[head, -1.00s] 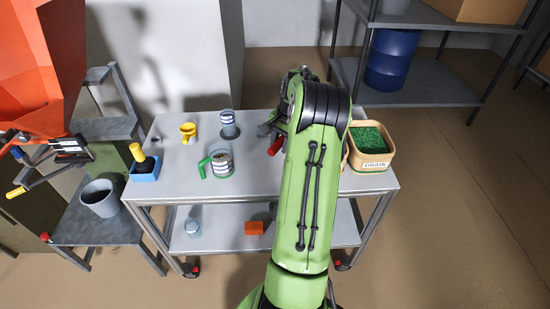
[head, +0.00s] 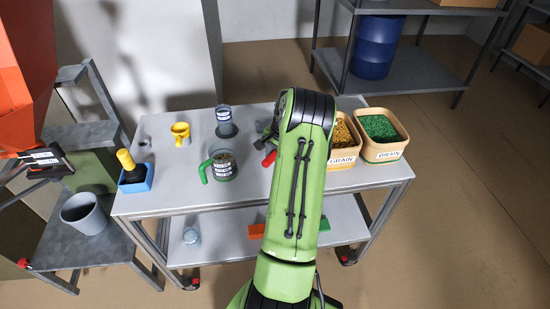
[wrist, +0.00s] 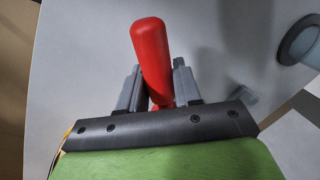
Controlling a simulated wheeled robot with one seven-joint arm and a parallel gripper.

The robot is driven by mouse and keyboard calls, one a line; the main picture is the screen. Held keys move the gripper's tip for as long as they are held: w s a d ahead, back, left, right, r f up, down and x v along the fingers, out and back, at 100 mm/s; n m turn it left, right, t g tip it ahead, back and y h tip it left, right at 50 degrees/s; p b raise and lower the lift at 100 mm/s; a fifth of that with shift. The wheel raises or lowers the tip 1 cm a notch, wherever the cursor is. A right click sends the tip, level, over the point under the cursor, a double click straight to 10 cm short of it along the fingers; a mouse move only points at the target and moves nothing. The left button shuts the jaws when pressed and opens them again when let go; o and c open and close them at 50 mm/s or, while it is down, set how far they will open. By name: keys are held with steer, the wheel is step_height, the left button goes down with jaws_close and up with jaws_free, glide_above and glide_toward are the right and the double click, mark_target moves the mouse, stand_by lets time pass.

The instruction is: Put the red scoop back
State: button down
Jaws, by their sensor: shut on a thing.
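The red scoop (head: 269,158) shows in the head view only as a bit of red handle beside my arm. In the wrist view its red handle (wrist: 151,57) stands between the two grey fingers of my gripper (wrist: 158,88), which is shut on it. The rest of the scoop is hidden. In the head view my gripper is mostly hidden by my green arm, over the right half of the trolley top (head: 190,203).
On the trolley stand a yellow cup (head: 181,133), a grey-blue cup (head: 224,122), a green-handled jug (head: 223,163) and a blue box with a yellow-handled tool (head: 136,178). Two grain bins stand right: yellow grain (head: 345,145), green grain (head: 381,138). A grey bucket (head: 88,213) is left.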

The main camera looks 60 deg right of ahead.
steer(key=shift+f, duration=0.6)
steer(key=shift+f, duration=0.1)
steer(key=c, duration=0.8)
jaws_free()
